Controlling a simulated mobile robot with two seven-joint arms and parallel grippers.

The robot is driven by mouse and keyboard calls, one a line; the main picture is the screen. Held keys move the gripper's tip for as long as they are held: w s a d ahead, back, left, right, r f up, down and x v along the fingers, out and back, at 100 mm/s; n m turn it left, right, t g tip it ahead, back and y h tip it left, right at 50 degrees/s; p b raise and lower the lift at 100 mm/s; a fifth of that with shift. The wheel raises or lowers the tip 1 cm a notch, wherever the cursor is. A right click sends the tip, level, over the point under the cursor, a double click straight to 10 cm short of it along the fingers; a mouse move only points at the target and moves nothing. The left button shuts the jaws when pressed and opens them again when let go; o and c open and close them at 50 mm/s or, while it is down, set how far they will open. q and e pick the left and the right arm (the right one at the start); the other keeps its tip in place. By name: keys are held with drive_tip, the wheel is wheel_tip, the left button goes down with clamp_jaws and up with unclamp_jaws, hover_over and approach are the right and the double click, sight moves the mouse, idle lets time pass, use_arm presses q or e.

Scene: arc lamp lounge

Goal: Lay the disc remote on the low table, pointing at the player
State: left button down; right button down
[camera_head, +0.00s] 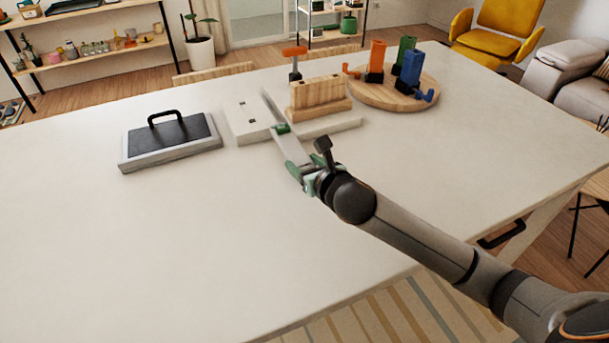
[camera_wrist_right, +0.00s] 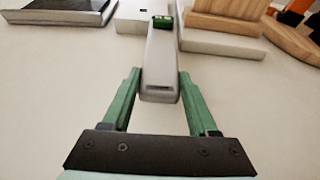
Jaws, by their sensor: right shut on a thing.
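My right gripper (camera_head: 302,176) is over the middle of the pale table (camera_head: 170,245). Its green fingers are shut on the near end of a long, slim grey thing with a green block at its far end, which I take for the disc remote (camera_head: 290,147). In the right wrist view the remote (camera_wrist_right: 160,62) lies between the fingers, its green end pointing away toward a flat white box (camera_head: 247,118). I cannot tell whether it touches the table. No object is clearly recognisable as the player. My left gripper is not in view.
A dark-topped slab with a black handle (camera_head: 171,134) lies left of the white box. A wooden block (camera_head: 319,94) is behind the remote. A round wooden board (camera_head: 380,95) holds orange, green and blue pieces at back right. The table's front and left are clear.

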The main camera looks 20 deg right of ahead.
drive_tip(key=shift+w+d+f, duration=0.1)
drive_tip(key=shift+w+f, duration=0.15)
drive_tip(key=shift+f, duration=0.1)
drive_tip(key=shift+f+b, duration=0.3)
drive_tip(key=shift+f, duration=1.15)
drive_tip(key=shift+f, duration=0.15)
drive_tip(key=shift+c, duration=0.9)
unclamp_jaws()
